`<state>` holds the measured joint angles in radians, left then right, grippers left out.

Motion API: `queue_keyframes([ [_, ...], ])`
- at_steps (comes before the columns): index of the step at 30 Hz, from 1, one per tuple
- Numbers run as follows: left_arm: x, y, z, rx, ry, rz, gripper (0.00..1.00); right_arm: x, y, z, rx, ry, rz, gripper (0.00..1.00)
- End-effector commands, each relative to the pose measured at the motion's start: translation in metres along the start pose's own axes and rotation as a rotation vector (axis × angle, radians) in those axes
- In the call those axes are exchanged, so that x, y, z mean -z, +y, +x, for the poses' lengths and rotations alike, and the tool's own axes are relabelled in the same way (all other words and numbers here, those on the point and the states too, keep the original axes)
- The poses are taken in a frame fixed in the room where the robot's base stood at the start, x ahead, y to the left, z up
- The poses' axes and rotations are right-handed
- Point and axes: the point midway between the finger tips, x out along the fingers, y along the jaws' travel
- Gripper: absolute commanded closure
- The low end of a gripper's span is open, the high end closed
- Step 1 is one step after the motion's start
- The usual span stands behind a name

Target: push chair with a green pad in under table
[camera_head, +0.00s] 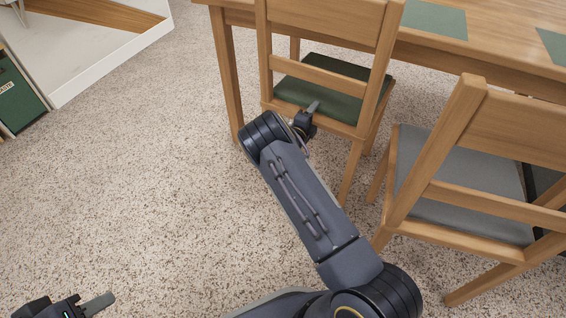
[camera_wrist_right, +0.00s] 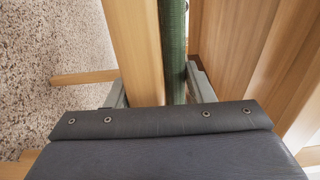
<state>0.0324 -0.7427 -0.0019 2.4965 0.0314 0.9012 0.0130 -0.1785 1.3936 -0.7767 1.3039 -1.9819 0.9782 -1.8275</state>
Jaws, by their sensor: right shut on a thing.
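The wooden chair with a green pad (camera_head: 346,84) stands at the near side of the wooden table (camera_head: 500,52), by its left leg. Its backrest rises in front of the table edge in the head view. My right gripper (camera_head: 309,114) is low at the chair's seat, below the backrest. In the right wrist view its fingers (camera_wrist_right: 158,88) lie on either side of the wooden seat rail (camera_wrist_right: 138,50) and the green pad (camera_wrist_right: 173,50), shut on the seat edge. My left gripper (camera_head: 88,305) is at the bottom left, over the floor, away from the chair; its opening is unclear.
A second chair with a grey pad (camera_head: 455,190) stands close on the right. Green placemats (camera_head: 436,19) lie on the table. A white-edged platform (camera_head: 115,62) and a green box (camera_head: 18,95) are at the upper left. The speckled floor (camera_head: 130,170) on the left is clear.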

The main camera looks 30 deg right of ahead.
Motion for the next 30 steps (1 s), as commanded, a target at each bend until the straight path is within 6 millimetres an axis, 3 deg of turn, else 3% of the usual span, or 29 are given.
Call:
queue_keyframes([
  [1,0.0,-0.0001,0.0001,0.0,0.0,0.0,0.64,0.0028,0.0072,0.0001,-0.018,0.002,-0.004,1.0],
  [11,0.0015,0.0013,-0.003,0.0,0.0,0.0,0.64,0.0026,0.0043,-0.0015,-0.021,0.003,-0.004,1.0],
  [12,0.0015,0.0013,-0.003,0.0,0.0,0.0,0.64,0.0025,0.0042,-0.0017,-0.02,0.003,-0.004,0.47],
  [17,0.0016,0.0014,-0.0031,0.0,0.0,0.0,0.64,0.0015,0.0021,-0.0012,-0.016,0.001,-0.003,0.26],
  [30,0.0017,0.0015,-0.0033,0.0,0.0,0.0,0.64,0.0001,-0.0009,-0.0006,-0.009,-0.001,-0.001,0.24],
])
